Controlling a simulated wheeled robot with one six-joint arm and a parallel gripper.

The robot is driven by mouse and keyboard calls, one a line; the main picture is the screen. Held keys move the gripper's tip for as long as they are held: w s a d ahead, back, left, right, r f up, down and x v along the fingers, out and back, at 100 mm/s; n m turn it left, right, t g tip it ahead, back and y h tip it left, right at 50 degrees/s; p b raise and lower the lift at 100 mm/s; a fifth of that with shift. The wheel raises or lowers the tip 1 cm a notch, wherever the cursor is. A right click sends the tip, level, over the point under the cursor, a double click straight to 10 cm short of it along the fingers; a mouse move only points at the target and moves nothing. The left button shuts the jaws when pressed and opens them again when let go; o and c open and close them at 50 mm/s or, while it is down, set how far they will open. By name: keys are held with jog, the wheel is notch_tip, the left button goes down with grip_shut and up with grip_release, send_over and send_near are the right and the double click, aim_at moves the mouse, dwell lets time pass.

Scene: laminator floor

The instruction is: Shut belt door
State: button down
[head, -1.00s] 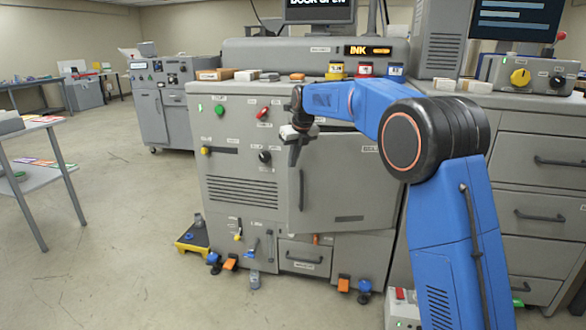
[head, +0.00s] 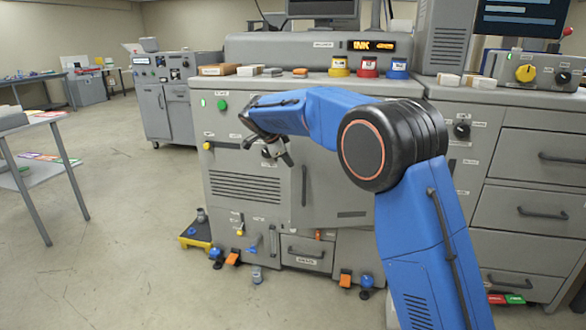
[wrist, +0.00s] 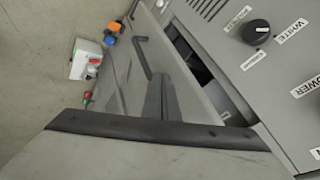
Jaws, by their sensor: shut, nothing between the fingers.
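The belt door (head: 345,190) is the grey panel with an upright bar handle on the front of the central machine; its label is too small to read. Its upper part is hidden behind my arm. In the wrist view the door (wrist: 125,75) shows with its handle, and a dark gap (wrist: 202,72) lies between it and the control panel, so it stands ajar. My gripper (head: 284,155) is shut and empty, pointing down by the door's upper left edge. It also shows in the wrist view (wrist: 165,98); I cannot tell whether it touches the door.
A black knob (wrist: 258,32) stands on the panel beside the door. Ink pots (head: 368,67) and small boxes stand on the machine top. Levers and orange pedals (head: 346,279) jut out low in front. The floor at left is open, up to a side table (head: 36,168).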

aim_at(297, 173)
jog(key=x, duration=0.9)
jog(key=shift+f, duration=0.2)
jog(key=shift+w, duration=0.15)
